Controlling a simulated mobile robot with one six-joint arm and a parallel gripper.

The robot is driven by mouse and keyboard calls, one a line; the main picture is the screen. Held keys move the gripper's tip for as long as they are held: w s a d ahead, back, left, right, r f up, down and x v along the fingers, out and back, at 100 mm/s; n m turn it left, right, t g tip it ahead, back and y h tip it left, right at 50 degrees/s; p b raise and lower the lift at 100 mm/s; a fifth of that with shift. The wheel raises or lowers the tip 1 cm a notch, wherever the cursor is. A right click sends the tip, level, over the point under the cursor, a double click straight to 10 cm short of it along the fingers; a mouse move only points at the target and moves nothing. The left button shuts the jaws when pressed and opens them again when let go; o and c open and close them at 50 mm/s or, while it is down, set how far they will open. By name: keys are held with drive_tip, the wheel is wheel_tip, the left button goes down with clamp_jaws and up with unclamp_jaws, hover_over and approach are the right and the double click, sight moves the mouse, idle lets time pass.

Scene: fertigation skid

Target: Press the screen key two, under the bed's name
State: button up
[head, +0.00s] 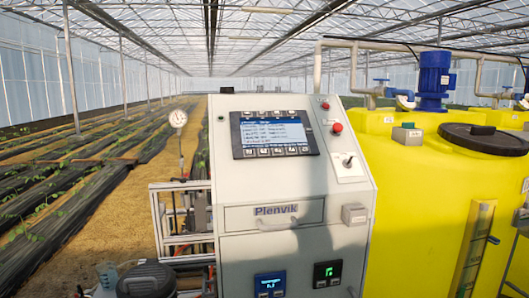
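The grey control cabinet (295,175) stands in the middle of the head view, with a sloping upper panel. A dark-framed screen (274,134) is set in that panel and is lit, with a blue header and several lines of text too small to read surely. A row of small keys (277,152) runs along the frame's lower edge, and another row (262,115) along its upper edge. I cannot read the keys' marks. My gripper is not in view, and nothing covers the screen.
Right of the screen are a red button (337,128) and a toggle switch (348,161). A drawer (274,216) and two small displays (270,285) (327,274) sit lower. A yellow tank (425,190) stands close on the right. Metal framing (180,225) and a gauge (178,119) stand left.

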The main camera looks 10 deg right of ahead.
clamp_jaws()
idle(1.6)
